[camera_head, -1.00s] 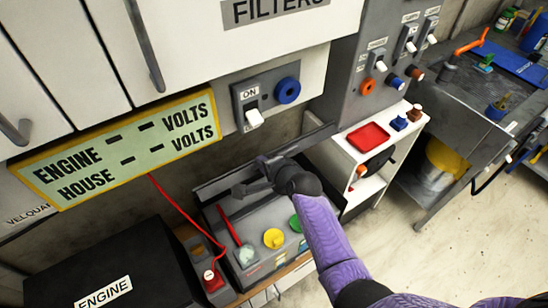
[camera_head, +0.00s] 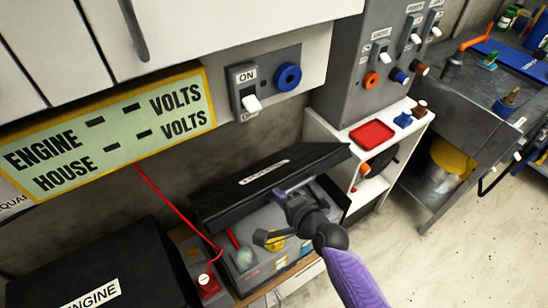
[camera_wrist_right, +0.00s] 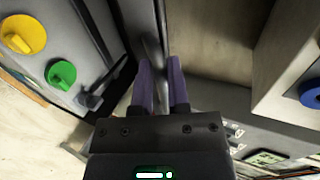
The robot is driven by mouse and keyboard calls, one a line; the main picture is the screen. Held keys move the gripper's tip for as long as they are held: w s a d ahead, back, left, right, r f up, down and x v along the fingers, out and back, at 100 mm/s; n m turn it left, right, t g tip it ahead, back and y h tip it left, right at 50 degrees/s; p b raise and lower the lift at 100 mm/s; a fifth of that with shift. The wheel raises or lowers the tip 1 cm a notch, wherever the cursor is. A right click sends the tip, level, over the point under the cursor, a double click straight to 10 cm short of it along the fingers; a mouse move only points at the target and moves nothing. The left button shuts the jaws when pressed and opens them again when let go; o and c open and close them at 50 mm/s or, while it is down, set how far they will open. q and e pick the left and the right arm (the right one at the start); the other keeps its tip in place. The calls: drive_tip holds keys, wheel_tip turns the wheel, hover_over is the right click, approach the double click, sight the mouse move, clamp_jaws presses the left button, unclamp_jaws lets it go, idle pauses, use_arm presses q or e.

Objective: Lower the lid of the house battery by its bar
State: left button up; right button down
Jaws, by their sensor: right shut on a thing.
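My right gripper (camera_head: 283,192) is shut on the bar (camera_head: 297,186) at the lid's front edge. The right wrist view shows the two purple fingers (camera_wrist_right: 162,80) close around the bar, which is partly hidden. My left gripper is out of view.
The black engine battery box (camera_head: 80,265) stands at left. A red cable (camera_head: 175,205) hangs to a red terminal (camera_head: 207,285) beside the house battery. A white shelf (camera_head: 335,130) with a red tray (camera_head: 372,133) stands close at right. The ON switch panel (camera_head: 265,85) is above.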

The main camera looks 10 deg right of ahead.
drive_tip(key=c, duration=1)
unclamp_jaws()
drive_tip(key=shift+s+f, duration=0.25)
drive_tip(key=shift+f, duration=0.15)
drive_tip(key=o, duration=0.3)
drive_tip(key=shift+w+a+r, duration=0.1)
drive_tip(key=shift+w+a, duration=0.05)
drive_tip(key=shift+a, duration=0.05)
use_arm(q)
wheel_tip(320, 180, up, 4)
drive_tip(key=p, duration=0.5)
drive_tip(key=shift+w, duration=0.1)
use_arm(e)
drive_tip(key=shift+o, duration=0.2)
drive_tip(key=v, duration=0.9)
drive_tip(key=shift+d, duration=0.15)
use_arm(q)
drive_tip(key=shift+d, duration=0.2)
